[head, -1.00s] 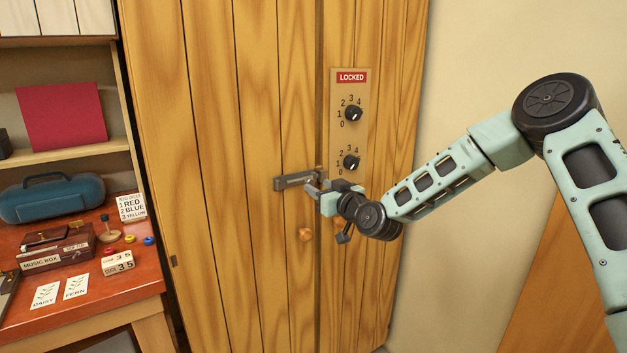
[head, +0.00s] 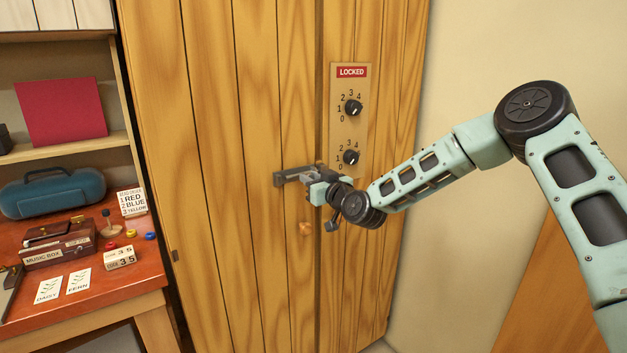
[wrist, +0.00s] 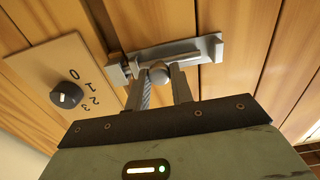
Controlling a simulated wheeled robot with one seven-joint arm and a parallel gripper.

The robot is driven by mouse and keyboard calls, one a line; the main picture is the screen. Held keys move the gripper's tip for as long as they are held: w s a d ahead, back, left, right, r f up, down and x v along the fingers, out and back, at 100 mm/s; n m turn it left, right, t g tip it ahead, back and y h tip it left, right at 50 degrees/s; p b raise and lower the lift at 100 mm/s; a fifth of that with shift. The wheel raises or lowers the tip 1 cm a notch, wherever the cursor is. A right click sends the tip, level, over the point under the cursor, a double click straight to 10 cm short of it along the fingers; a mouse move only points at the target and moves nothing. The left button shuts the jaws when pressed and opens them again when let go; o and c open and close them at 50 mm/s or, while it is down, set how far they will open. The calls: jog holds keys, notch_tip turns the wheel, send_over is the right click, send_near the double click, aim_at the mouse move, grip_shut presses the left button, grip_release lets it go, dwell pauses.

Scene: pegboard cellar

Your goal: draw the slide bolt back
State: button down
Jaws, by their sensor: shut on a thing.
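The slide bolt (head: 291,177) is a grey metal bar and plate mounted across the wooden cabinet doors, at the seam between them. In the wrist view its plate (wrist: 200,48) runs to the right, with a small block at its left end. My gripper (head: 315,184) is at the bolt's right part in the head view. In the wrist view my gripper (wrist: 161,82) has its two fingers on either side of the round bolt knob (wrist: 160,72) and is shut on it. The fingers partly hide the bar. The head view hides the knob behind my gripper.
A panel (head: 349,120) with a red LOCKED sign and dials is just above my gripper. A red desk (head: 100,305) with a music box (head: 58,249), cards and a blue case (head: 52,194) stands left.

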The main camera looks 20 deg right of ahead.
aim_at(289, 177)
jog(key=a, duration=0.1)
jog(key=s+a, duration=0.1)
jog(key=a, duration=0.1)
jog(key=a+b, duration=0.1)
jog(key=shift+s+a, duration=0.2)
jog(key=shift+s, duration=0.05)
jog(key=c, duration=1.2)
grip_release()
jog(key=shift+a, duration=0.1)
jog(key=shift+c, duration=0.2)
jog(key=shift+s+d, duration=0.25)
jog(key=shift+s, duration=0.25)
jog(key=b+v, duration=0.3)
jog(key=v, duration=1.3)
jog(key=shift+s+b, duration=0.2)
jog(key=shift+b, duration=0.15)
